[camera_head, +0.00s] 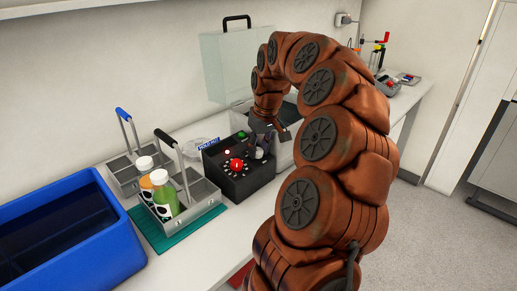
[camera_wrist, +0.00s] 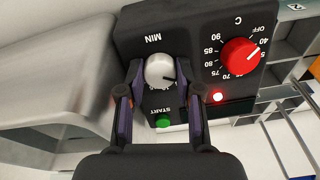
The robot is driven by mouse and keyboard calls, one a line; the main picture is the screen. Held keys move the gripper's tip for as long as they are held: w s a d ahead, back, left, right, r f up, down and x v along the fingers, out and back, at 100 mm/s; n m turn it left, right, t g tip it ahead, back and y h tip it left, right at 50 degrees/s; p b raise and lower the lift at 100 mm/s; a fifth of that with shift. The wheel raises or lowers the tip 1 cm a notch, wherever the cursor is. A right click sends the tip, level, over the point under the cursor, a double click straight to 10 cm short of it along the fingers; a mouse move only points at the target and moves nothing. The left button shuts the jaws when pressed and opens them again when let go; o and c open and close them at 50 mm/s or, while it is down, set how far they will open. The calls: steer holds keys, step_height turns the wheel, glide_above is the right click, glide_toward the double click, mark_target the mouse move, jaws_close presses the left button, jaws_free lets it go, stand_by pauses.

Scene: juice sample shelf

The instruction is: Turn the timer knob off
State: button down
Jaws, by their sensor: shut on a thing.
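The timer knob (camera_wrist: 160,70) is a pale grey round knob beside the label MIN on a black control box (camera_head: 236,187). Its dark pointer mark points right and slightly down in the wrist view. My gripper (camera_wrist: 160,80) has one purple-padded finger on each side of the knob and is shut on it. In the head view my gripper (camera_head: 262,143) reaches down to the right part of the box and mostly hides the knob. The dial marks around the knob are largely hidden, so its setting cannot be read.
A red temperature knob (camera_wrist: 240,56), a lit red lamp (camera_wrist: 217,96) and a green START button (camera_wrist: 163,122) are close by. A metal caddy (camera_head: 205,190) with bottles stands left of the box, and a blue bin (camera_head: 105,262) farther left. A clear-walled bath adjoins on the right.

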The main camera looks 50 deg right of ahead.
steer(key=c, duration=0.8)
jaws_free()
steer(key=shift+o, duration=0.2)
